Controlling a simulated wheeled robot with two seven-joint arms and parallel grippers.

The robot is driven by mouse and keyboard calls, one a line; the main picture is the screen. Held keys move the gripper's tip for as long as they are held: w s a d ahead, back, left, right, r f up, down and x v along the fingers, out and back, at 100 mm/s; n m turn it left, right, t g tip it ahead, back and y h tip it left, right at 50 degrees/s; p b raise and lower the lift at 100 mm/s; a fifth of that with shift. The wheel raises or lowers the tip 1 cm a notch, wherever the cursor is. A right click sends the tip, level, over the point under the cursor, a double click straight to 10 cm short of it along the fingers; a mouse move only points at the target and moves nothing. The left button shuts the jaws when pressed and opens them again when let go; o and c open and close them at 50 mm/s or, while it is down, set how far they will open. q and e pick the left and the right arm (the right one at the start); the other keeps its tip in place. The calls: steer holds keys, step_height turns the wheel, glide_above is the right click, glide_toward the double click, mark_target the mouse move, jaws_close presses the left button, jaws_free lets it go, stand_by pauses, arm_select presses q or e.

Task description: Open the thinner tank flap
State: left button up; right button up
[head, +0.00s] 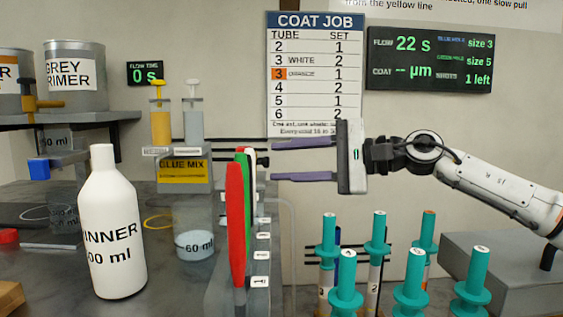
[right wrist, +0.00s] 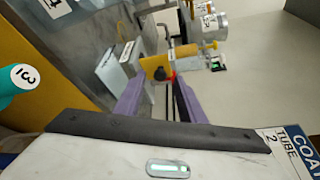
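No part that I can clearly identify as the thinner tank flap shows. A white bottle (head: 112,225), whose partly visible label reads "...INNER", stands upright on the bench at the left in the head view. My right gripper (head: 273,160) is open and empty, with its two purple fingers apart and pointing left, above and right of a red upright plate (head: 237,225) seen nearly edge-on, a green plate behind it. My left gripper is not in view.
Several teal-handled plungers (head: 411,280) stand below my right arm. A grey primer can (head: 75,78) is on the left shelf. A grey box (head: 500,265) is at the right.

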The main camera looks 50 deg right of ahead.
steer(key=v, duration=0.9)
